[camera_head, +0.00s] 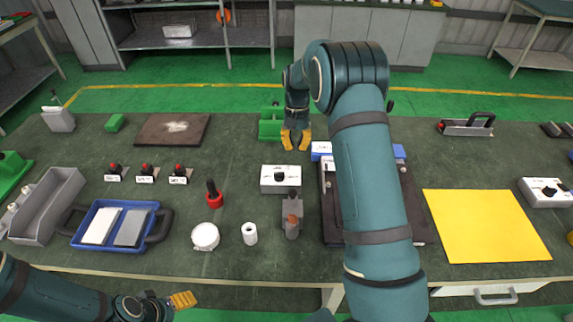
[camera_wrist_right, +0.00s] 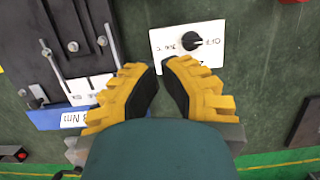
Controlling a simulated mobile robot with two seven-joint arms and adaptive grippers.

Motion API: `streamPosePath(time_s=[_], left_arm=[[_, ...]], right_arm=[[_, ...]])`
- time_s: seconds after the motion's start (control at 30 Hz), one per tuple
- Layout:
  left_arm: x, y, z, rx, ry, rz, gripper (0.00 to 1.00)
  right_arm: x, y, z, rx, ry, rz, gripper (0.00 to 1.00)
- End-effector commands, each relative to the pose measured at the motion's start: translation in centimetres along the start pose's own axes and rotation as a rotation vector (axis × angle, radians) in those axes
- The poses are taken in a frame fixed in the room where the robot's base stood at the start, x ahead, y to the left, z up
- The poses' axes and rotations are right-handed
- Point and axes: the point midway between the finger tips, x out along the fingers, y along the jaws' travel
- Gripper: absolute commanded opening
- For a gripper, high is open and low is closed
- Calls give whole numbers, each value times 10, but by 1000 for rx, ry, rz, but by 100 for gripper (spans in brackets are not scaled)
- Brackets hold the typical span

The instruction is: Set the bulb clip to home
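No part in view is marked as the bulb clip, and I cannot tell which one it is. A white box with a black knob (camera_head: 280,179) sits on the green table; it shows ahead of the fingers in the right wrist view (camera_wrist_right: 187,45). A dark fixture with metal rods (camera_wrist_right: 70,40) lies beside it, partly hidden by my right arm in the head view. My right gripper (camera_head: 296,139) is above the table behind the white box, fingers apart and empty; it fills the wrist view's middle (camera_wrist_right: 160,70). My left gripper (camera_head: 183,300) is low, by the table's front edge; its opening is unclear.
A green block (camera_head: 270,124) is close to my right gripper. A yellow sheet (camera_head: 486,225) lies flat at the right.

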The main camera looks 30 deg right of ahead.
Motion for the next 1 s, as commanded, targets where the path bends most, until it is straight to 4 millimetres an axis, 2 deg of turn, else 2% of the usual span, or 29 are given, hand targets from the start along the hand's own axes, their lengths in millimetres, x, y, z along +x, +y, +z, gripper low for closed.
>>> streamPosePath(time_s=[0.17,0.6,0.8,1.0], left_arm=[[0,0,0,0,-1,0,66],[1,0,0,0,0,0,66],[-4,1,0,0,0,1,66],[-5,2,-1,0,0,1,66]], right_arm=[[17,0,0,0,-4,2,0],[102,1,1,1,-5,2,0],[100,0,26,0,-1,0,0],[102,0,38,0,-1,0,0]])
